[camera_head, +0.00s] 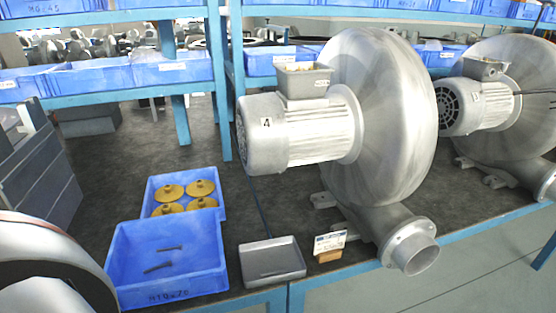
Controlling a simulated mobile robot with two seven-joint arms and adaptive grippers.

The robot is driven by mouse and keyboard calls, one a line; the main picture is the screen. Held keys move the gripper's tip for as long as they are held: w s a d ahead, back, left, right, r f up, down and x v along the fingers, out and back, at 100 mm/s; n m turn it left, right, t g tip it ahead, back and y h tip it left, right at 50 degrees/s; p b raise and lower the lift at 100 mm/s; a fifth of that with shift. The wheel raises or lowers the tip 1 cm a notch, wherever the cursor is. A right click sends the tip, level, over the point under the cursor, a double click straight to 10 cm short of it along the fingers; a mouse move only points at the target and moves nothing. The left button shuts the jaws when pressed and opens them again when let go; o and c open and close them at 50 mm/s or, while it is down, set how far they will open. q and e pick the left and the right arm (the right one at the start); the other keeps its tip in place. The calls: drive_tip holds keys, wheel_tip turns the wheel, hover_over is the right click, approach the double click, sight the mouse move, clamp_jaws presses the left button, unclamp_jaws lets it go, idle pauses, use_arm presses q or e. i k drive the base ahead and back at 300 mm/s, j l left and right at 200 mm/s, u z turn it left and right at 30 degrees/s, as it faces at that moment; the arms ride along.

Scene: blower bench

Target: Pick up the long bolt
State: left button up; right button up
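The lower bolt (158,267) is a little nearer the front and looks slightly thicker. I cannot tell for certain which is longer. The bin's front label seems to read M10x70. Neither of my grippers is in view.
A blue bin with several yellow discs (171,192) stands behind. A grey metal tray (272,262) and a small card on a wooden block (329,255) are to the right. A large blower (385,120) fills the middle. Grey stacked boxes (40,170) stand left.

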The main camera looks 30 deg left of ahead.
sight(169, 263)
drive_tip(key=u, duration=2)
drive_tip(key=k+l, duration=0.1)
drive_tip(key=l, duration=0.2)
drive_tip(key=l+u, duration=0.15)
drive_tip(key=l, duration=0.15)
drive_tip(key=k, duration=0.05)
